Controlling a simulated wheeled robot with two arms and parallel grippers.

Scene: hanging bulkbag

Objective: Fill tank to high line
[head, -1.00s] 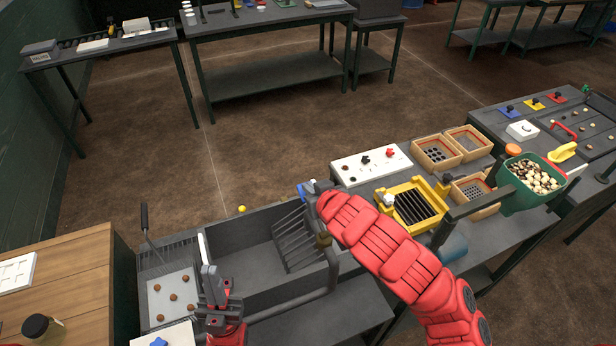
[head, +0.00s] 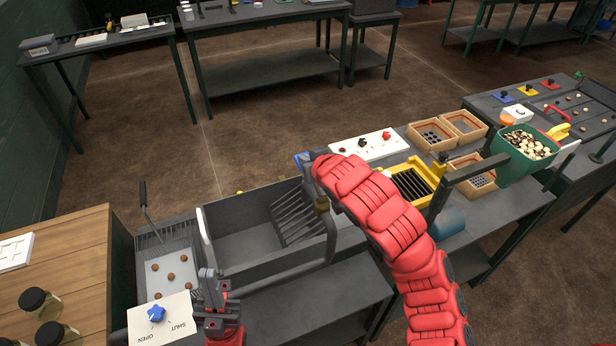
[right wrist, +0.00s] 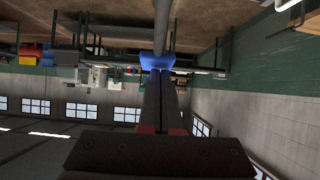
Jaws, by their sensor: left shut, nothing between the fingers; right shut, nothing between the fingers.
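The grey open tank (head: 245,232) stands in the middle of the head view. A slatted grey rack (head: 293,217) leans inside it. No high line can be made out. A grey curved pipe (head: 331,240) with a brass collar (head: 322,205) runs along its right end. A blue star knob (head: 156,314) sits on a white plate marked SHUT and OPEN, left of my left gripper. My left gripper (head: 208,276) is shut and empty at the tank's front left. My right gripper (head: 307,167) is shut; in the right wrist view its tips (right wrist: 158,72) are at a blue piece (right wrist: 157,61), contact unclear.
A tray with several brown balls (head: 170,272) lies left of the tank. Dark-lidded jars (head: 40,303) stand on the wooden table (head: 65,255).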

